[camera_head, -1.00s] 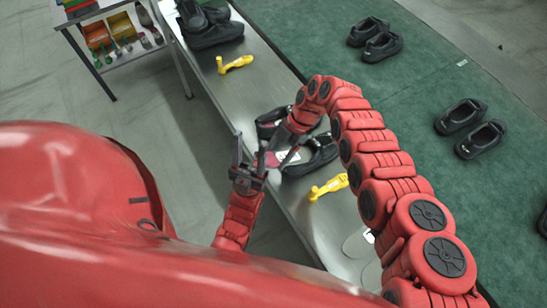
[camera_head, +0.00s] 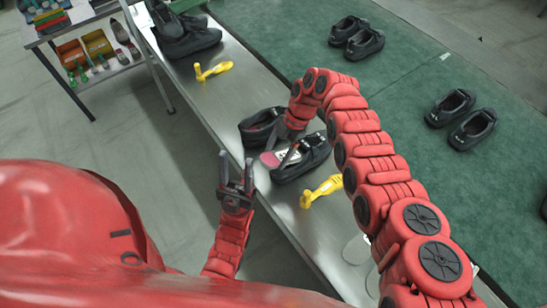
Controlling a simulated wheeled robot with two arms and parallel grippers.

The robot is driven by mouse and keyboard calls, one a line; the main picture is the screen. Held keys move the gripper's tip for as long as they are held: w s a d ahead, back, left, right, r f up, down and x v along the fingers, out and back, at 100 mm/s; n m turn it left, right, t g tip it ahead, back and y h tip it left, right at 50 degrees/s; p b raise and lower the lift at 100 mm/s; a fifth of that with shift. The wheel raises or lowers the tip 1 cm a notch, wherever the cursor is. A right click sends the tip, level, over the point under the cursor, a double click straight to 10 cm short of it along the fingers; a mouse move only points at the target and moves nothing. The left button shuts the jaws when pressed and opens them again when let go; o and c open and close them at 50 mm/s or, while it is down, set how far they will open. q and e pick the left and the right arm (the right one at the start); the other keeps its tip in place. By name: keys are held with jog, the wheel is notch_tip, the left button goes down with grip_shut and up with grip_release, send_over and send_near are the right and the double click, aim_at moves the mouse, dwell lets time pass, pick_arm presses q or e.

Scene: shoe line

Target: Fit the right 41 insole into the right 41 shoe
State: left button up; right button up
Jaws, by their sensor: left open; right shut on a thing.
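Two black shoes lie on the metal bench: one (camera_head: 249,135) further left with something reddish inside, the other (camera_head: 311,162) nearer and to the right. My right gripper (camera_head: 280,153) is shut on an insole (camera_head: 269,159), whose pink end shows beside the nearer shoe's opening; a pale part shows close to the fingers. The insole looks tilted at that opening; I cannot tell how much of it is inside. My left gripper (camera_head: 236,172) is open and empty, fingers pointing up, in front of the bench edge. Size and side marks are not readable.
Yellow shoe-last-like tools lie on the bench, one (camera_head: 212,71) further back and one (camera_head: 322,191) close to the nearer shoe. Pairs of shoes (camera_head: 357,37) rest on the green surface (camera_head: 412,98). Pale flat insoles (camera_head: 357,250) lie at the bench's near end.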

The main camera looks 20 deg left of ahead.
aim_at(281, 157)
jog(key=shift+w+d+f+b, duration=0.45)
jog(key=shift+w+b, duration=0.15)
jog(key=shift+b, duration=0.7)
jog(key=shift+w+d+f+b, duration=0.35)
jog(key=shift+w+b, duration=0.25)
jog(key=shift+b, duration=0.65)
jog(key=w+d+b, duration=0.1)
jog(key=b, duration=0.2)
jog(key=w+b, duration=0.1)
jog(key=b, duration=0.2)
jog(key=shift+w+d+f+t, duration=0.15)
jog(key=shift+d+f+t, duration=0.2)
jog(key=shift+d+t, duration=0.05)
jog(key=shift+f+h+p, duration=0.15)
jog(key=shift+h+p, duration=0.15)
jog(key=shift+p, duration=0.2)
jog(key=shift+f, duration=0.15)
jog(key=shift+c, duration=1.4)
jog(key=shift+s+f+t, duration=0.25)
jog(key=shift+s+t, duration=0.05)
grip_shut()
jog(key=shift+f, duration=0.15)
